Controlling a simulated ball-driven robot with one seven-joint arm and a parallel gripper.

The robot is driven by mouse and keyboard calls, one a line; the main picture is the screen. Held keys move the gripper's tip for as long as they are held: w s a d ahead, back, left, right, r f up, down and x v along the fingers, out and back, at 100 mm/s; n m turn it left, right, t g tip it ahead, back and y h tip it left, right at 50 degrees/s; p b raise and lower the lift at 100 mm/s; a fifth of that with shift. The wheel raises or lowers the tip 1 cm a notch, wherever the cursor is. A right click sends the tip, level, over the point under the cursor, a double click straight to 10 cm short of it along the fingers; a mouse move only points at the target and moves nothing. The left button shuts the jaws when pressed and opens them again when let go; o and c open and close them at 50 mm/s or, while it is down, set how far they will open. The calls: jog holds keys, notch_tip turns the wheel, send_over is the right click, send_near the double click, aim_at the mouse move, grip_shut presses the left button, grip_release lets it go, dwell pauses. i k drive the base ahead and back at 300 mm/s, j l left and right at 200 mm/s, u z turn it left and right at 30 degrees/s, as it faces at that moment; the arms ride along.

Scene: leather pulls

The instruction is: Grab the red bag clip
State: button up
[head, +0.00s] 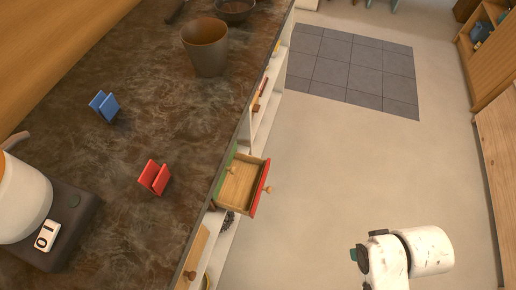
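The red bag clip (154,178) sits on the dark marbled countertop (140,140), left of the counter's edge, with its two flaps forming a V. It is fully visible and nothing touches it. A part of my arm shows at the lower right, over the floor and well to the right of the clip. My gripper's fingertips cannot be made out, so whether it is open or shut is unclear.
A blue clip (104,106) and a brown cup (206,48) stand farther back on the counter. A white kettle (22,200) on a dark base is at the left. An open drawer (240,186) juts out right of the red clip. The floor (340,170) is clear.

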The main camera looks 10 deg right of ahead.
aim_at(147, 178)
jog(key=k+l+u, duration=0.35)
jog(key=l, duration=0.15)
jog(key=k+l+u, duration=0.35)
jog(key=l, duration=0.15)
jog(key=i+l, duration=0.05)
jog(key=i, duration=0.05)
